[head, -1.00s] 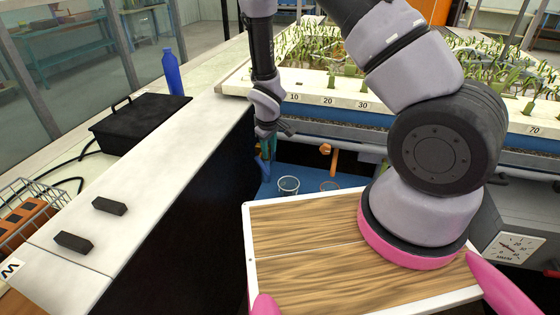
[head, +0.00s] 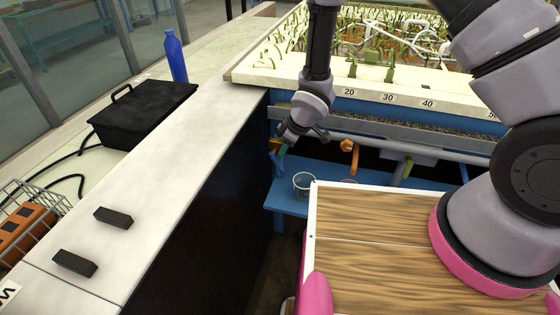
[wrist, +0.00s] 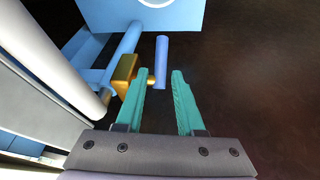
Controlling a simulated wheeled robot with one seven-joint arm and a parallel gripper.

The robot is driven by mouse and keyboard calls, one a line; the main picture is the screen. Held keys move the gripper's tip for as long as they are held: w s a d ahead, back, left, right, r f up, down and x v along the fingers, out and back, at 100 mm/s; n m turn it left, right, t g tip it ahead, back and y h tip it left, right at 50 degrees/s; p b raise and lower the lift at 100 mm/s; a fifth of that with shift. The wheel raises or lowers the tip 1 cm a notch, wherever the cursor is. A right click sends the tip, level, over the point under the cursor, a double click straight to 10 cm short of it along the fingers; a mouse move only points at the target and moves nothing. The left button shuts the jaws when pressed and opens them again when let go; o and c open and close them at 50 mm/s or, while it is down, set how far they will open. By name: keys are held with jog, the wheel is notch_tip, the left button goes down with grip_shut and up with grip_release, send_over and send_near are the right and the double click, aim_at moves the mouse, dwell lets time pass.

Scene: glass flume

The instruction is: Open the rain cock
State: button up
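A brass cock (wrist: 124,72) with a blue lever handle (wrist: 161,62) sits on a pale blue pipe in the wrist view. No label shows that it is the rain cock. My gripper (wrist: 158,80) is open, its two teal fingers apart. The near end of the blue handle appears in the gap between the fingertips; contact cannot be told. The left finger appears close beside the brass body. In the head view my gripper (head: 280,152) is small, below the flume's left end, with a blue handle (head: 275,163) next to it.
An orange-handled cock (head: 349,147) and a green handle (head: 403,168) are further right under the flume tray (head: 300,80). A clear beaker (head: 304,184) stands on the blue shelf below. The white counter (head: 165,150) is at left.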

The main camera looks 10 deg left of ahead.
jog(key=x, duration=0.6)
jog(key=shift+a+f, duration=0.15)
jog(key=shift+f, duration=0.2)
grip_shut()
dwell(1.1)
